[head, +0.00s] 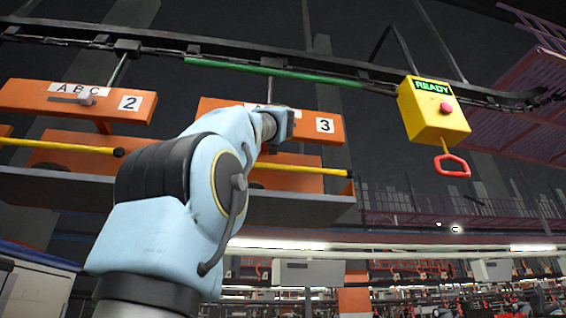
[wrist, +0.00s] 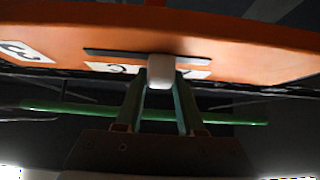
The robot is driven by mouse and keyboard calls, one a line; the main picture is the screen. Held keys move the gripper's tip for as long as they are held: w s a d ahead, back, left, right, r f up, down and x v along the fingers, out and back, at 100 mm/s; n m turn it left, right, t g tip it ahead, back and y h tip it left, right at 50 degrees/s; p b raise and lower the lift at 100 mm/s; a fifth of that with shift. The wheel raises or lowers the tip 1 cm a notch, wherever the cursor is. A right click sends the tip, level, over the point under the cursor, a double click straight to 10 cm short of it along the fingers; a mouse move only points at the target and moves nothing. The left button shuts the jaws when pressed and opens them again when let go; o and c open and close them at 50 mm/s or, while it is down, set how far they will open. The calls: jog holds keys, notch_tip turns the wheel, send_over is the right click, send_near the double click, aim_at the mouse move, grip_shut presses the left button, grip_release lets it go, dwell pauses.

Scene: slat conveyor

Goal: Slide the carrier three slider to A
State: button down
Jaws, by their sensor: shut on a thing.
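Carrier three (head: 310,105) hangs from the overhead rail, an orange header bar with a "3" plate at its right end. My arm covers the header's middle, so its slider is hidden in the head view. In the wrist view the orange header (wrist: 240,40) spans the top, with the "3" plate upside down at left. The pale slider knob (wrist: 160,68) stands in the dark slot, between the two fingers of my gripper (wrist: 161,84), which is shut on it. The knob covers the middle of the letter strip (wrist: 115,67). The letter nearest it is not clear.
Carrier two (head: 30,97), with its own "A B C" slider, hangs to the left. A yellow box (head: 420,115) with a READY display, red button and red pull handle (head: 452,166) hangs to the right. Yellow-barred shelves (head: 295,205) lie below the headers.

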jog(key=shift+s+a+f+b, duration=0.15)
jog(key=shift+a+b, duration=0.3)
jog(key=shift+a, duration=1.35)
jog(key=shift+y, duration=0.3)
jog(key=c, duration=0.5)
grip_release()
jog(key=shift+s+a, duration=0.1)
jog(key=shift+b+v, duration=4.75)
jog(key=shift+v, duration=0.6)
jog(key=shift+s, duration=0.1)
